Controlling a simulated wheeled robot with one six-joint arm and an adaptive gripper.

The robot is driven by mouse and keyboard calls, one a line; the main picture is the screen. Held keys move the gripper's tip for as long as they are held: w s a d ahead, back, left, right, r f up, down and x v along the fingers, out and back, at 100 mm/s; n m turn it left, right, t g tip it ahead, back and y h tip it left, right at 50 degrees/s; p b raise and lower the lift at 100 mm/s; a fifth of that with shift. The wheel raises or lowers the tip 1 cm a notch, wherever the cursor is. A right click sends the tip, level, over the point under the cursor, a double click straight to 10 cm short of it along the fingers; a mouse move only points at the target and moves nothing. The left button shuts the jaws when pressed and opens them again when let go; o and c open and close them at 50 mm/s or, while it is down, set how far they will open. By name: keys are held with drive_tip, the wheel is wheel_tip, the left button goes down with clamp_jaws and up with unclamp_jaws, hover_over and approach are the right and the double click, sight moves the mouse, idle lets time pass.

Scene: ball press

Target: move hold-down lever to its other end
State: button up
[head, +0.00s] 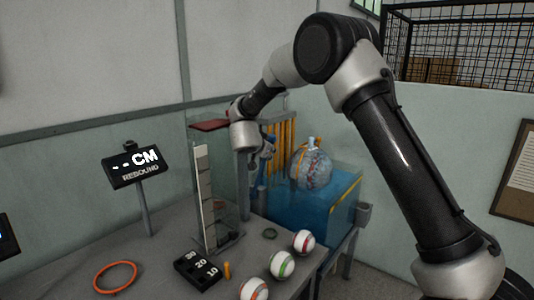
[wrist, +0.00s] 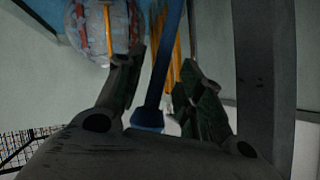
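A blue bar, which looks like the hold-down lever (wrist: 165,70), runs up through the middle of the wrist view and ends in a wider blue block. My gripper (wrist: 160,80) has its two dark fingers apart, one on each side of the bar in the picture. I cannot tell whether either finger touches it. In the head view my gripper (head: 268,149) points right and down beside the clear panel, near blue parts partly hidden by the arm.
A grey post (wrist: 264,85) stands close to the right finger. A rebound display (head: 136,168) stands at left.

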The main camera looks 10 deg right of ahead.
drive_tip(key=v, duration=0.9)
